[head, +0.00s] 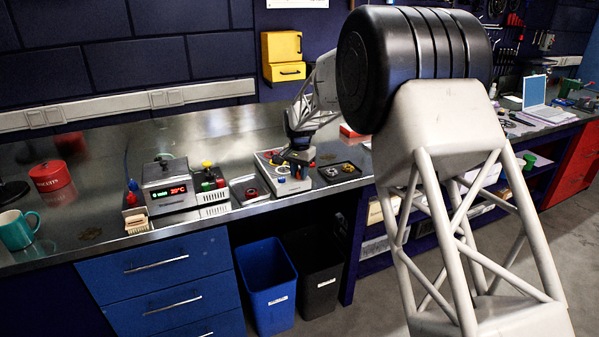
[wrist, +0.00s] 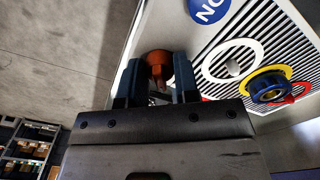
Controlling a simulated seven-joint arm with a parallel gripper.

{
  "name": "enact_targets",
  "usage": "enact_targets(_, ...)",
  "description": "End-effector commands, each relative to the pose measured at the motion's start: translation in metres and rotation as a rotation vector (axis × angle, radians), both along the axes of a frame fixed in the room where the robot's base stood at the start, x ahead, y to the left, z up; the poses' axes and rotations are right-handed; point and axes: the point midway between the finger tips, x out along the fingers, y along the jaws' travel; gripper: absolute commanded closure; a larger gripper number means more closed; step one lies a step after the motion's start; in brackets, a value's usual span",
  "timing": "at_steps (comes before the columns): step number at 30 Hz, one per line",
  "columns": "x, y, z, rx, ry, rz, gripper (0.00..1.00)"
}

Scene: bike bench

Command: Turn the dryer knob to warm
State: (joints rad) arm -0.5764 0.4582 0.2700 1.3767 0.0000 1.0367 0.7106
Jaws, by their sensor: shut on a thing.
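The dryer is a grey box on the steel bench (head: 100,195), under my gripper (head: 296,160) in the head view. The wrist view shows its slotted top panel (wrist: 221,52) close up. An orange-brown knob (wrist: 158,58) sits at the panel's edge. My gripper (wrist: 157,78) is shut on this knob, with one dark blue finger on each side. The knob's lower part and any setting marks near it are hidden, so I cannot tell its setting.
White (wrist: 230,62), yellow and red rings lie on the slotted panel, beside a blue round label (wrist: 208,8). A black tray (head: 340,172) lies to the right. A teal mug (head: 18,230) stands far left.

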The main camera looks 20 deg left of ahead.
Motion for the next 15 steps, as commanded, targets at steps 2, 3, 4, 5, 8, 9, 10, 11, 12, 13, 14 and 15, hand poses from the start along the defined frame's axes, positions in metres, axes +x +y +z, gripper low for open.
enact_targets(2,-0.0004,0.0003,0.0,0.0,0.001,0.001,0.95)
enact_targets(3,-0.0004,0.0003,0.0,0.0,0.001,0.001,0.95)
enact_targets(4,-0.0004,0.0003,0.0,0.0,0.001,0.001,0.95)
enact_targets(5,-0.0004,0.0003,0.0,0.0,0.001,0.001,0.68)
enact_targets(8,-0.0003,0.0002,0.0001,0.0,0.0,0.001,0.53)
enact_targets(9,-0.0003,0.0001,0.0001,0.0,0.0,0.001,0.46)
enact_targets(10,-0.0002,0.0001,0.0,0.0,0.0,0.001,0.45)
enact_targets(11,-0.0002,0.0001,0.0001,0.0,0.0,0.001,0.45)
enact_targets(12,-0.0002,0.0001,0.0,0.0,0.0,0.001,0.45)
enact_targets(13,-0.0002,0.0001,0.0,0.0,0.0,0.001,0.45)
enact_targets(14,-0.0001,0.0001,0.0001,0.0,0.0,0.001,0.45)
enact_targets(15,-0.0001,0.0001,0.0,0.0,0.0,0.001,0.45)
